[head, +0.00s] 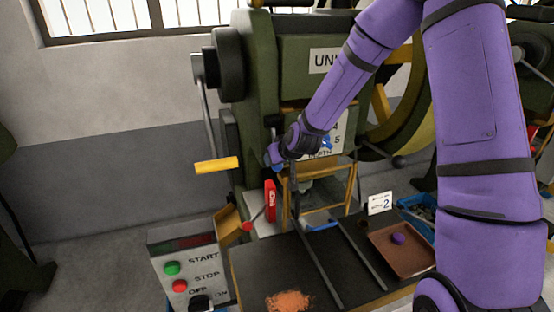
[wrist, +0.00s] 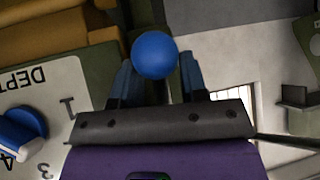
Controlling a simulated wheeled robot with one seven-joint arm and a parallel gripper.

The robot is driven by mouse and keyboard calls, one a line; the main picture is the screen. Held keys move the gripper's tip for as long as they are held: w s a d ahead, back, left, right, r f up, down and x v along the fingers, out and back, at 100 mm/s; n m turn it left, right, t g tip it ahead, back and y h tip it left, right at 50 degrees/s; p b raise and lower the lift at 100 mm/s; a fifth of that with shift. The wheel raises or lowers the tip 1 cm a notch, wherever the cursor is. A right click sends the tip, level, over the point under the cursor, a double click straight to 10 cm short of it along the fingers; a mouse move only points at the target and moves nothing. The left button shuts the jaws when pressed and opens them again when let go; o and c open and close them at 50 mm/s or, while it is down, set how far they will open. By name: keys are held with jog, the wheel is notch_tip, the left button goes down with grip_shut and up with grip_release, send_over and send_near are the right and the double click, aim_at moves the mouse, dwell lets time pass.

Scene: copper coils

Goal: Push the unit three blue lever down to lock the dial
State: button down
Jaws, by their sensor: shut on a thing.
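My gripper (head: 275,156) is at the front of the green machine (head: 303,68), left of the white depth dial plate (head: 339,128). In the wrist view, the round blue lever knob (wrist: 155,55) sits between the two fingers of my gripper (wrist: 158,80), which are shut on it. The lever's shaft is hidden there. The dial plate (wrist: 58,98) shows upside down at the left of the wrist view, with a blue dial knob (wrist: 22,132) on it. The machine's label reads "UN"; my arm hides the rest, so its number cannot be read.
A yellow-handled crank (head: 216,165) sticks out left of the machine. Bare floor lies at the left.

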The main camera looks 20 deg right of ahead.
jog(key=shift+w+d+f, duration=0.1)
jog(key=shift+w+f, duration=0.05)
jog(key=shift+f, duration=0.05)
dwell(0.4)
jog(key=c, duration=0.8)
grip_release()
jog(key=shift+c, duration=0.2)
jog(key=shift+o, duration=0.8)
jog(key=shift+w, duration=0.1)
jog(key=shift+r, duration=0.15)
